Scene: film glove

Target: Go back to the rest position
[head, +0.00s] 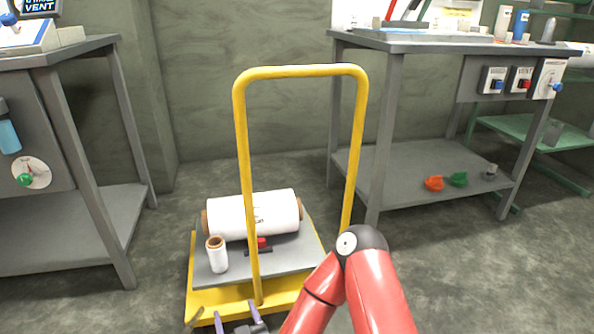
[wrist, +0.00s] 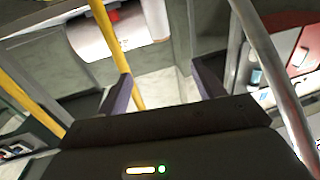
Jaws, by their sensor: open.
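My gripper (head: 238,318) is at the bottom edge of the head view, low in front of the yellow cart (head: 240,130). Its two purple-grey fingers stand apart with nothing between them. In the wrist view my gripper (wrist: 165,88) also shows open and empty, with yellow cart tubing (wrist: 118,55) behind the left finger. My red arm (head: 375,290) comes in from the bottom right of the head view. On the cart's grey deck lie a large white film roll (head: 225,217), a small white roll (head: 217,258) standing upright, and a small red-and-black item (head: 262,245).
A grey workbench (head: 95,45) stands at the left. Another bench (head: 430,45) stands at the back right, with switches on its front and orange (head: 434,183) and green (head: 457,179) items on its lower shelf. The floor (head: 165,240) between the left bench and cart is clear.

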